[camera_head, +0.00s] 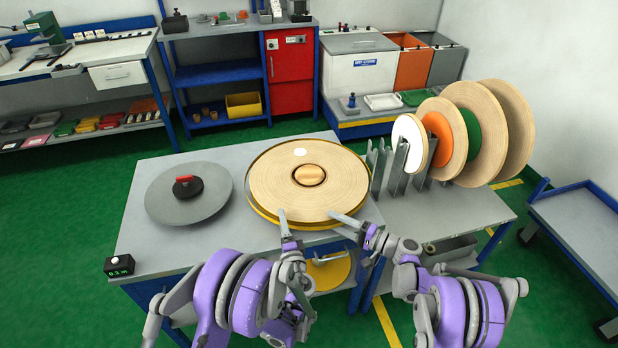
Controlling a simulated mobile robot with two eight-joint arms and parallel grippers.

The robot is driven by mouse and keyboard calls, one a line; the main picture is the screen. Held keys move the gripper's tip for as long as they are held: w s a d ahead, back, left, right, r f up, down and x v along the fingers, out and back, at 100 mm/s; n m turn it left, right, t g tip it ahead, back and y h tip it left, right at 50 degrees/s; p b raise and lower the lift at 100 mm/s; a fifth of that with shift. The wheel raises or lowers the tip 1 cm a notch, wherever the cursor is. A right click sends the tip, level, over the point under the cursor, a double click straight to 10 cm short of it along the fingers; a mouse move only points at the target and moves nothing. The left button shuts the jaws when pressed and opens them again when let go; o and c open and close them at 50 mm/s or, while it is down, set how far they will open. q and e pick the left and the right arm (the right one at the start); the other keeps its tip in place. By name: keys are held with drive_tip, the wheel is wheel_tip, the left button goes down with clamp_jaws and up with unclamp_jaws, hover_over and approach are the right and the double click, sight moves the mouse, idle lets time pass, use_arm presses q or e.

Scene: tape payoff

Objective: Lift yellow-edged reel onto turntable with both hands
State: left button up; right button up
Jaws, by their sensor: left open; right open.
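The yellow-edged reel (275,190) lies flat on the grey table, a wide tan disc with a dark-rimmed core and a white label. The turntable (167,208) is a grey round plate to its left, with a dark hub and red handle on top and no reel on it. My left gripper (285,219) is open at the reel's near edge. My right gripper (339,219) is open at the near right part of the reel's edge. I cannot tell whether either finger touches the reel.
A rack (400,168) of several upright reels stands to the right of the reel. A small black display box (119,265) sits at the table's near left corner. A cart (580,225) stands at far right. The table (150,170) is bare around the turntable.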

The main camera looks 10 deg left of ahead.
sight(324, 216)
use_arm(q)
drive_tip(key=x, duration=0.5)
use_arm(e)
drive_tip(key=x, duration=0.4)
drive_tip(key=shift+w+a, duration=0.15)
drive_tip(key=shift+a, duration=0.25)
use_arm(q)
clamp_jaws()
use_arm(e)
clamp_jaws()
idle(0.4)
